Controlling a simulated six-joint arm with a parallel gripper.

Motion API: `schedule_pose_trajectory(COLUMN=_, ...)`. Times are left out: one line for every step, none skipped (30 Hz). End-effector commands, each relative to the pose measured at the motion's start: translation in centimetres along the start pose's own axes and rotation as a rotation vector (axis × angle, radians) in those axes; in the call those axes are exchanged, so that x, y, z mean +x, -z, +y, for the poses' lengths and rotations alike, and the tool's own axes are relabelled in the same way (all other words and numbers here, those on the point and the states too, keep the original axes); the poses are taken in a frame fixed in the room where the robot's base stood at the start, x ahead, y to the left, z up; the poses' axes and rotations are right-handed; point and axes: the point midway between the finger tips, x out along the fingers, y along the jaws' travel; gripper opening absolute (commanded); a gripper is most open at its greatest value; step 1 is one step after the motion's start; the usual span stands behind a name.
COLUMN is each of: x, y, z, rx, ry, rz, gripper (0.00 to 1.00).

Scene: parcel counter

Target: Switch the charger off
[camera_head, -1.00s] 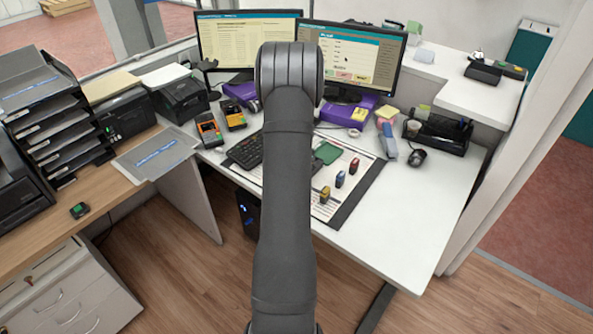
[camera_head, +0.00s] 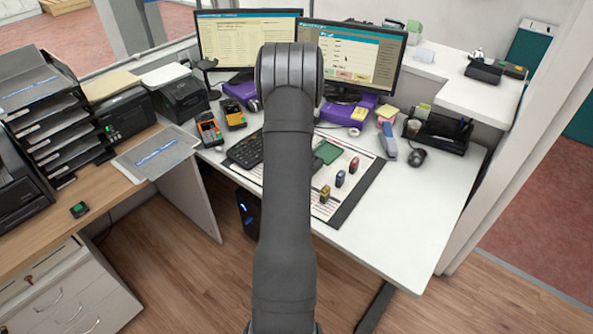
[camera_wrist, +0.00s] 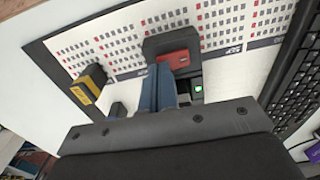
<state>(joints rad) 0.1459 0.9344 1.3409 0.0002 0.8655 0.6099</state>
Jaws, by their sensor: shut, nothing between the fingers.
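In the wrist view a black device with a red part (camera_wrist: 172,58) lies on the printed desk mat. I take it for the charger. A small lit green spot (camera_wrist: 198,88) shows on a black part just beside it. My gripper (camera_wrist: 165,80) is shut and empty, its blue-grey fingers reaching up to the lower edge of the red part. I cannot tell whether they touch it. In the head view my arm hides both the gripper and this device.
A yellow-and-black stamp (camera_wrist: 88,85) stands left of the fingers; blue (camera_head: 340,179) and red (camera_head: 353,165) stamps are near it. The keyboard (camera_wrist: 297,75) is at the right. A small black device with a green top (camera_head: 79,210) is on the wooden counter. The white desk's front right is clear.

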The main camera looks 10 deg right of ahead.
Motion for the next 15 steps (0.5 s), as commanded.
schedule_pose_trajectory(x=0.08, y=0.00, z=0.00, rx=0.000, ry=0.000, rz=0.000, gripper=0.00)
schedule_pose_trajectory(x=0.11, y=0.00, z=0.00, rx=0.000, ry=0.000, rz=0.000, gripper=0.00)
schedule_pose_trajectory(x=0.16, y=0.00, z=0.00, rx=0.000, ry=0.000, rz=0.000, gripper=0.00)
schedule_pose_trajectory(x=0.20, y=0.00, z=0.00, rx=0.000, ry=0.000, rz=0.000, gripper=0.00)
schedule_pose_trajectory(x=0.23, y=0.00, z=0.00, rx=0.000, ry=0.000, rz=0.000, gripper=0.00)
schedule_pose_trajectory(x=0.28, y=0.00, z=0.00, rx=0.000, ry=0.000, rz=0.000, gripper=0.00)
schedule_pose_trajectory(x=0.32, y=0.00, z=0.00, rx=0.000, ry=0.000, rz=0.000, gripper=0.00)
schedule_pose_trajectory(x=0.36, y=0.00, z=0.00, rx=0.000, ry=0.000, rz=0.000, gripper=0.00)
schedule_pose_trajectory(x=0.40, y=0.00, z=0.00, rx=0.000, ry=0.000, rz=0.000, gripper=0.00)
schedule_pose_trajectory(x=0.44, y=0.00, z=0.00, rx=0.000, ry=0.000, rz=0.000, gripper=0.00)
schedule_pose_trajectory(x=0.47, y=0.00, z=0.00, rx=0.000, ry=0.000, rz=0.000, gripper=0.00)
schedule_pose_trajectory(x=0.52, y=0.00, z=0.00, rx=0.000, ry=0.000, rz=0.000, gripper=0.00)
schedule_pose_trajectory(x=0.55, y=0.00, z=0.00, rx=0.000, ry=0.000, rz=0.000, gripper=0.00)
schedule_pose_trajectory(x=0.59, y=0.00, z=0.00, rx=0.000, ry=0.000, rz=0.000, gripper=0.00)
schedule_pose_trajectory(x=0.64, y=0.01, z=-0.01, rx=0.000, ry=0.000, rz=0.000, gripper=0.00)
